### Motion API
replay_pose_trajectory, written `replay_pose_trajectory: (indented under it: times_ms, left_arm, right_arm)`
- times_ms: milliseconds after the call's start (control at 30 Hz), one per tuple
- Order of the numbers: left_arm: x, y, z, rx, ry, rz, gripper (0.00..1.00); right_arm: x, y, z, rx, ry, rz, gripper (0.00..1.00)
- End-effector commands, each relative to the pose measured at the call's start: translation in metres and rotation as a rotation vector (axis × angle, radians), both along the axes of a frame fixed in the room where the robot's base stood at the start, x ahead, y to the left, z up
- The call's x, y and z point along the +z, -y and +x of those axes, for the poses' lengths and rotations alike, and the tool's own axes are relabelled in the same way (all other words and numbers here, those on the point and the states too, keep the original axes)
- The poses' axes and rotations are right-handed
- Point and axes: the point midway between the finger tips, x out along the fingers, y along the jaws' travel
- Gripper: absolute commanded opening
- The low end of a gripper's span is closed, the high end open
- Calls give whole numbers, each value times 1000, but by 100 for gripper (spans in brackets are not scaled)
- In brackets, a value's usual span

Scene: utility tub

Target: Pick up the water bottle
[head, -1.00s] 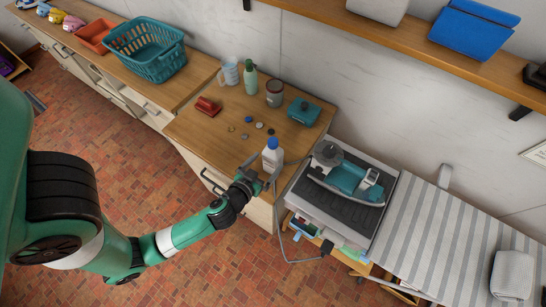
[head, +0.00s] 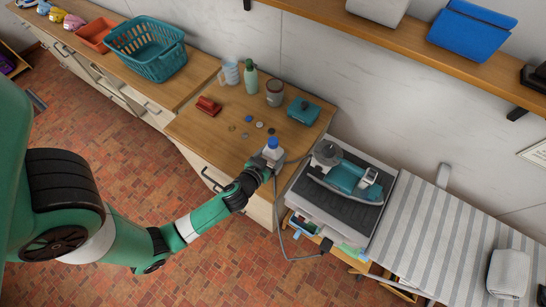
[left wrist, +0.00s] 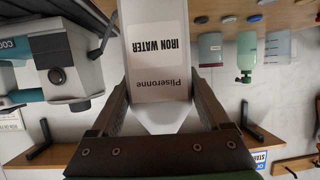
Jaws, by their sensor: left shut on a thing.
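The water bottle (head: 272,148) is white with a blue cap and is upright near the front right corner of the wooden counter. My left gripper (head: 269,161) is at the bottle from the front, shut on its body, which hides its lower part in the head view. In the left wrist view, the bottle (left wrist: 158,55) is between the two fingers (left wrist: 160,95), its "Iron Water" label upside down. I cannot tell whether its base touches the counter. My right gripper is not in view.
An iron (head: 352,180) sits on the ironing station right of the bottle, its grey cord (head: 279,225) hanging near my left gripper. Behind are a green bottle (head: 251,80), a jar (head: 274,93), a teal box (head: 304,111) and several small discs. A red object (head: 208,105) lies left.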

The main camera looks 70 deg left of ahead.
Motion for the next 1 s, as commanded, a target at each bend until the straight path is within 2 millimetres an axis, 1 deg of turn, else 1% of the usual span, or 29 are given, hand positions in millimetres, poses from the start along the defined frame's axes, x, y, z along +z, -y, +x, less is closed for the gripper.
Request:
replay_pose_trajectory:
  times_ms: [33,167,200,233,267,533,667,767,833,867,1000]
  left_arm:
    - [0,0,0,0,0,0,39]
    - [0,0,0,0,0,0,15]
    - [0,0,0,0,0,0,8]
    - [0,0,0,0,0,0,3]
    - [0,0,0,0,0,0,0]
    - [2,0,0,-1,3,2,0]
    - [10,0,1,0,4,1,0]
    - [24,0,0,0,5,2,0]
    - [40,0,0,-1,7,1,0]
    - [45,5,-6,-3,4,2,0]
    - [82,22,-33,-5,4,2,0]
  right_arm:
    - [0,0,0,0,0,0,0]
    - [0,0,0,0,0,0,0]
    - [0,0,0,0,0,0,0]
    - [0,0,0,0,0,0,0]
    - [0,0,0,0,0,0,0]
    - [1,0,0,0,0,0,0]
    - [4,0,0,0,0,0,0]
    - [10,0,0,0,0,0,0]
    - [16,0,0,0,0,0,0]
    - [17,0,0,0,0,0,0]
    - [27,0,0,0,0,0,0]
